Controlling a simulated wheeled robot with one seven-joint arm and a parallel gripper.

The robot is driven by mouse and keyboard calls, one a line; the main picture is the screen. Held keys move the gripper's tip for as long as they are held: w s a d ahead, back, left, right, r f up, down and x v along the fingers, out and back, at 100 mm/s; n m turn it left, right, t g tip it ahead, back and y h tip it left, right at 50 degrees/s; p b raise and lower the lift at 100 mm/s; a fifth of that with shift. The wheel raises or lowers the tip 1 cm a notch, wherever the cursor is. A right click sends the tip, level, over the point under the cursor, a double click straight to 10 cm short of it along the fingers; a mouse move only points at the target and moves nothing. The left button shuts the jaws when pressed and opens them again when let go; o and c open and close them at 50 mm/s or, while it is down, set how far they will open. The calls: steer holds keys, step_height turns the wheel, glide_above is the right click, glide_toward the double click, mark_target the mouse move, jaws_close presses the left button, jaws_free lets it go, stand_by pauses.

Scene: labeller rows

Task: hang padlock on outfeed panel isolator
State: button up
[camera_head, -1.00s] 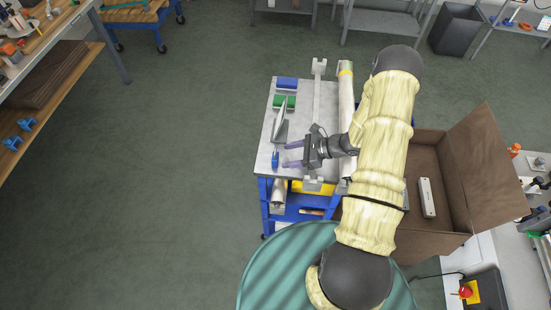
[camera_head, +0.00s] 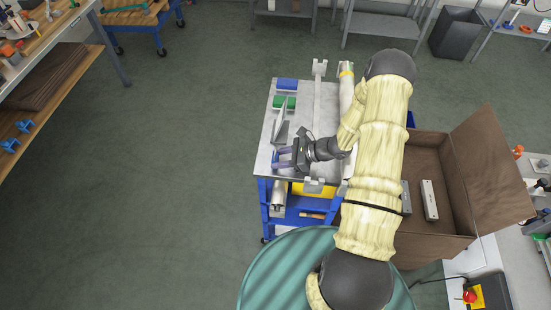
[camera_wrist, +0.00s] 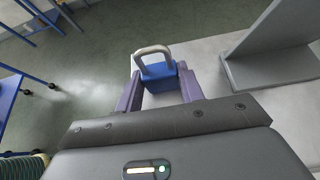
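The blue padlock (camera_wrist: 159,72) with a grey shackle shows in the wrist view, at the fingertips of my gripper (camera_wrist: 160,82). Its body lies between the two purple fingertips, with little or no gap at each side. I see no clear grip on it, and the fingers look spread. In the head view my gripper (camera_head: 283,158) is over the near left part of the grey cart top (camera_head: 263,155); the padlock is mostly hidden there by the fingers. I cannot identify the outfeed panel isolator in either view.
A grey angled bracket (camera_wrist: 265,55) stands close right of the padlock. Green blocks (camera_head: 284,102) and a blue block (camera_head: 287,85) lie farther back on the cart. An open brown box (camera_head: 455,190) is right of my arm. Open floor lies left of the cart.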

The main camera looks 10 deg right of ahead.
steer(key=shift+r+p, duration=1.6)
steer(key=shift+r, duration=0.9)
steer(key=shift+s+d+r+m+t+h, duration=0.2)
steer(key=shift+s+d+m+t, duration=0.2)
steer(key=shift+d+m+t, duration=0.2)
steer(key=shift+s+d+r+m+t+h, duration=0.2)
steer(key=shift+s+d+m+t, duration=0.25)
steer(key=shift+m+t, duration=0.15)
steer(key=shift+s+d+m+t+h, duration=0.45)
steer(key=shift+d+m+t+h, duration=0.05)
steer(key=shift+d+m, duration=0.1)
step_height(320, 180, up, 7)
steer(key=p, duration=0.6)
steer(key=shift+f, duration=0.2)
